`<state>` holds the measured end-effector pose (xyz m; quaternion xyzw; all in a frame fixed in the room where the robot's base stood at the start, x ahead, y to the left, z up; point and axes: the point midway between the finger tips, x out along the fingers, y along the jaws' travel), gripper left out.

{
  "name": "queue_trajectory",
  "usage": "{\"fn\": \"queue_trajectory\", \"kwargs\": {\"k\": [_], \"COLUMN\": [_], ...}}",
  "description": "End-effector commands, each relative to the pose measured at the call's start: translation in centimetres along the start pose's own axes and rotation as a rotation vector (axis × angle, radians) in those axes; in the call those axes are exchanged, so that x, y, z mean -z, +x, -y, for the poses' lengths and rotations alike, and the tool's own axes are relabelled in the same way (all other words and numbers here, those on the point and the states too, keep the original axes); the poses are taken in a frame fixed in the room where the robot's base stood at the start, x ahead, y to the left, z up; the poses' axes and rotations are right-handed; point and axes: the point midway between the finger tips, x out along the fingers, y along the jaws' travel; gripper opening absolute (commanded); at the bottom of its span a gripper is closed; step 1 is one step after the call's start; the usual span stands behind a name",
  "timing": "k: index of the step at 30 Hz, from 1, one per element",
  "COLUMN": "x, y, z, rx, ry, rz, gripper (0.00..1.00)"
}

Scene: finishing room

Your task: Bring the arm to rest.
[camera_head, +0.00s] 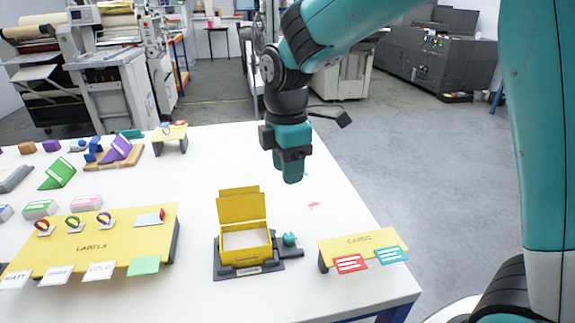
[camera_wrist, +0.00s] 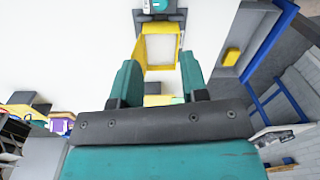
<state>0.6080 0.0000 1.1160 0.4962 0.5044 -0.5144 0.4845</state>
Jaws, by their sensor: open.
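My gripper (camera_head: 291,172) hangs above the white table (camera_head: 205,180), behind and to the right of an open yellow box (camera_head: 246,256). In the wrist view my gripper (camera_wrist: 163,80) shows two teal fingers spread apart with nothing between them. The yellow box also shows beyond the fingertips in the wrist view (camera_wrist: 177,42). The box stands on a dark base with its lid up and a pale inside. My teal arm reaches in from the upper right, bent down at the wrist.
A yellow cards stand (camera_head: 362,246) with a red and a teal card is right of the box. A yellow labels stand (camera_head: 98,243) with rings and tags is at the left. Purple and green wedges sit farther back. Table space around my gripper is clear.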

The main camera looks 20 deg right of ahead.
Motion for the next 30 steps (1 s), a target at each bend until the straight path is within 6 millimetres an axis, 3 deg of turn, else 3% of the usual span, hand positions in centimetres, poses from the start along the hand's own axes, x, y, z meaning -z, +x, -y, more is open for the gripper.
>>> {"fn": "queue_trajectory", "kwargs": {"k": [17,20,24,30], "x": [0.2,0.6,1.8,3.4], "y": [-0.5,-1.4,-2.7,-3.1], "z": [0.7,3.0,9.0,17.2], "rx": [-0.005,-0.016,-0.009,0.072], "ry": [0.028,0.133,0.388,0.737], "rz": [-0.012,-0.053,-0.158,-0.295], "gripper": [0.41,0.41,0.41,0.41]}}
